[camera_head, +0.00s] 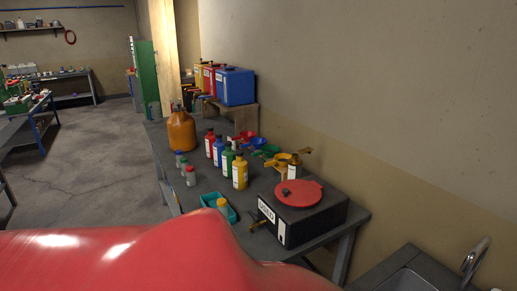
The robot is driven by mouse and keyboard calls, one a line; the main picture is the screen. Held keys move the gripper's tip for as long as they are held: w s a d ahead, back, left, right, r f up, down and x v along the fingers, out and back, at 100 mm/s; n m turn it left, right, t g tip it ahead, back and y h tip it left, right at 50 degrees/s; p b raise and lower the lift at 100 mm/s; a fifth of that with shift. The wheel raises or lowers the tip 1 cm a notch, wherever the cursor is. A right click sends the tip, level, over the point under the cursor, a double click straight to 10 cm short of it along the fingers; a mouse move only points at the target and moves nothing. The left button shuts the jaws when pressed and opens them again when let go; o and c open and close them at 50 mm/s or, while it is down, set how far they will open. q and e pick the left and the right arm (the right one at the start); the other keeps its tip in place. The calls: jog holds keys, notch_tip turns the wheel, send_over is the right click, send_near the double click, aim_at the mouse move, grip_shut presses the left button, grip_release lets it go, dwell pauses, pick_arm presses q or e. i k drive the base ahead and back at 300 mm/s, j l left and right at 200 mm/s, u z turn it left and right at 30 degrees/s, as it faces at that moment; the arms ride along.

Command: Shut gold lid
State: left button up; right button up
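A black box-shaped drum (314,222) stands at the near right end of the grey workbench. I cannot tell which lid is the gold one; no plainly gold lid shows. A yellow funnel-like piece (283,162) sits behind the black drum, beside a small white bottle. Neither of my grippers is in view.
Red, blue, green and yellow bottles (240,172) and an orange-brown jug (181,131) stand on the bench. A teal tray (219,207) lies near its front edge. Blue (235,87), red and yellow drums sit on a raised stand. A large glossy red surface fills the lower left.

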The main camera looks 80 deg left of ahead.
aim_at(308, 150)
jog(key=u, duration=2.85)
jog(key=i+l+u, duration=0.1)
jog(key=u, duration=0.3)
jog(key=i+l+u, duration=0.15)
jog(key=u, duration=0.2)
jog(key=i+l, duration=0.45)
jog(key=l, duration=0.25)
